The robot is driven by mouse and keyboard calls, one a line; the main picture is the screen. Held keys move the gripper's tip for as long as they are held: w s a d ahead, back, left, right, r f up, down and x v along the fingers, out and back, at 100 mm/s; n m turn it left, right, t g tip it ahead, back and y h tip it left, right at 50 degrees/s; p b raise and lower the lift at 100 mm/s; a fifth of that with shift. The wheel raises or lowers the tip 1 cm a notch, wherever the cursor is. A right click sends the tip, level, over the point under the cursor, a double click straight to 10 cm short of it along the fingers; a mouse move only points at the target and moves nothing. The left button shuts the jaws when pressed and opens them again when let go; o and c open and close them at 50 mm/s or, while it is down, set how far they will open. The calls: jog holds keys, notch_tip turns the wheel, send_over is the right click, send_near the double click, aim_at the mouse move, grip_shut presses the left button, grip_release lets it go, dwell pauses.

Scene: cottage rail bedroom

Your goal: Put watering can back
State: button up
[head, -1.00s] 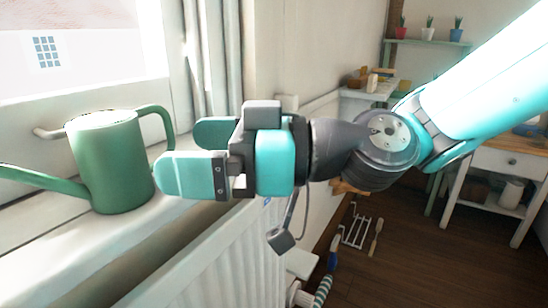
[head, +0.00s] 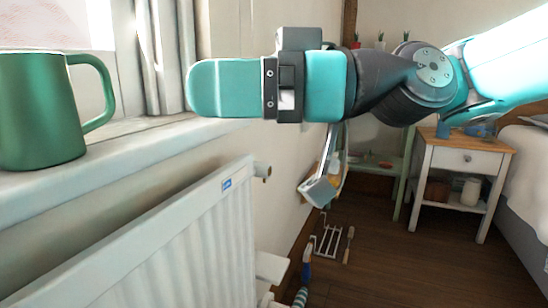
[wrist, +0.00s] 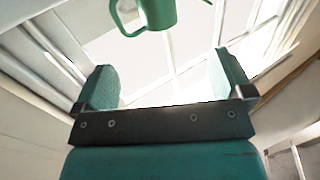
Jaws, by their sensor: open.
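The green watering can (head: 42,112) stands upright on the white windowsill (head: 130,140) at the left edge of the head view. Its handle points right and its spout is out of that view. The can also shows at the top of the wrist view (wrist: 158,14), beyond the fingers. My gripper (head: 190,88) is to the right of the can and apart from it. In the wrist view its two teal fingers (wrist: 162,85) are spread wide with nothing between them.
A white radiator (head: 160,245) is below the sill. A curtain (head: 165,55) hangs beside the window. A nightstand (head: 465,160) and a bed (head: 525,170) stand at the right. A white rack (head: 328,240) lies on the wooden floor, which has open space (head: 420,270).

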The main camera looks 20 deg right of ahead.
notch_tip(320, 180, down, 15)
jog(key=s+d+m+g+h, duration=0.1)
jog(key=s+d+m+h, duration=0.2)
jog(key=h, duration=0.5)
jog(key=s+d+f+m+g+h, duration=0.2)
jog(key=s+d+f+m+h, duration=0.2)
jog(key=f, duration=0.4)
jog(key=shift+d+f+m+h, duration=0.25)
jog(key=shift+d+m+h, duration=0.5)
jog(key=shift+d, duration=0.3)
jog(key=shift+r, duration=0.15)
